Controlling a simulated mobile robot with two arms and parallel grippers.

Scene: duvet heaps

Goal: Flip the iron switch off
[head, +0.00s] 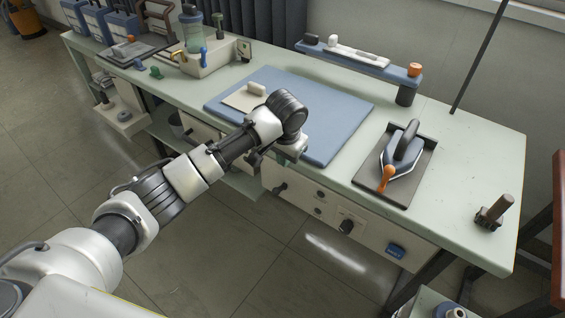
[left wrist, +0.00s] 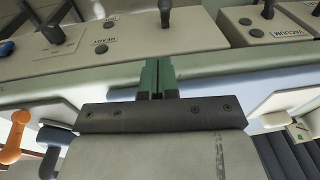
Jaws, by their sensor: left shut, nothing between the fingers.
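An iron (head: 402,152) with a dark handle and an orange knob rests on a dark tray (head: 418,185) at the right of the bench. The bench's front panel has a dark switch lever (head: 346,227) on a pale plate below the iron; the plate's label is not readable. It also shows upside down in the left wrist view (left wrist: 52,34). A second dark lever (head: 279,188) is further left. My left gripper (head: 285,160) is at the bench's front edge, near this second lever. Its green fingertips (left wrist: 157,70) are shut and empty. My right gripper is out of view.
A blue rocker (head: 395,251) is right of the lever plate. A blue mat (head: 334,140) lies under my arm. A label reading VACUUM (left wrist: 287,33) is beside another lever (left wrist: 268,9). A dark stamp-like object (head: 494,212) stands at the right corner. Floor in front is clear.

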